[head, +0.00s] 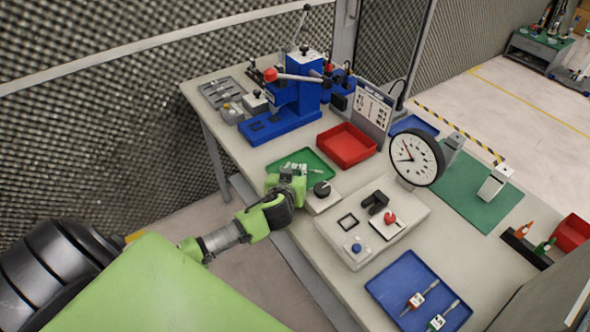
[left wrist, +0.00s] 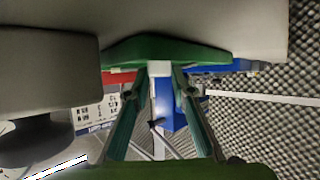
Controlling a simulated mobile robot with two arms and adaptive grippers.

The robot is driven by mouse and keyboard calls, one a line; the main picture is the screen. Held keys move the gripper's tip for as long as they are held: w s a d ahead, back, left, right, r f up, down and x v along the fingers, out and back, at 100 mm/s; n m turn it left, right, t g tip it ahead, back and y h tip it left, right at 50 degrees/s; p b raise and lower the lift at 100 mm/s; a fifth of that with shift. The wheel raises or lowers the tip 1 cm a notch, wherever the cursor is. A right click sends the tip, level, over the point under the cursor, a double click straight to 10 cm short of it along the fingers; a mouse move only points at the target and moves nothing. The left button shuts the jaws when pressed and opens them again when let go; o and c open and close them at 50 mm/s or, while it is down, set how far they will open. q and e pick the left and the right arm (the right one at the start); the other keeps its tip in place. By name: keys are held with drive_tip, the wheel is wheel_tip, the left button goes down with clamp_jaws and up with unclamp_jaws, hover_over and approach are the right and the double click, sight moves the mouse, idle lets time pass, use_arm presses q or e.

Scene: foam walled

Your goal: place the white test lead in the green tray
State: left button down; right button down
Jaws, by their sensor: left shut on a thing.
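The green tray (head: 318,163) lies on the bench near its left edge, beyond my left gripper (head: 292,172). It fills the upper middle of the left wrist view as a green slab (left wrist: 165,48). My left gripper reaches over the tray's near side. In the left wrist view its fingers (left wrist: 166,72) are shut on a small white piece (left wrist: 159,68), which looks like part of the white test lead. The rest of the lead is hidden or too small to make out. Whether it touches the tray, I cannot tell. My right gripper is not in view.
A red tray (head: 346,146) and a blue press (head: 290,112) stand behind the green tray. A small box with a black knob (head: 322,191) sits close on the right. A blue tray (head: 400,278) holds two leads with red and green parts. A dial gauge (head: 416,158) stands right.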

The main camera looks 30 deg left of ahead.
use_arm(q)
drive_tip(key=shift+f, duration=0.1)
drive_tip(key=c, duration=1.7)
unclamp_jaws()
drive_tip(key=shift+s+d+r, duration=0.1)
drive_tip(key=shift+r, duration=0.15)
drive_tip(key=shift+s+d, duration=0.15)
drive_tip(key=shift+s, duration=0.15)
drive_tip(key=b+v, duration=0.1)
drive_tip(key=v, duration=1)
drive_tip(key=shift+s+r+b, duration=0.1)
drive_tip(key=shift+b, duration=0.2)
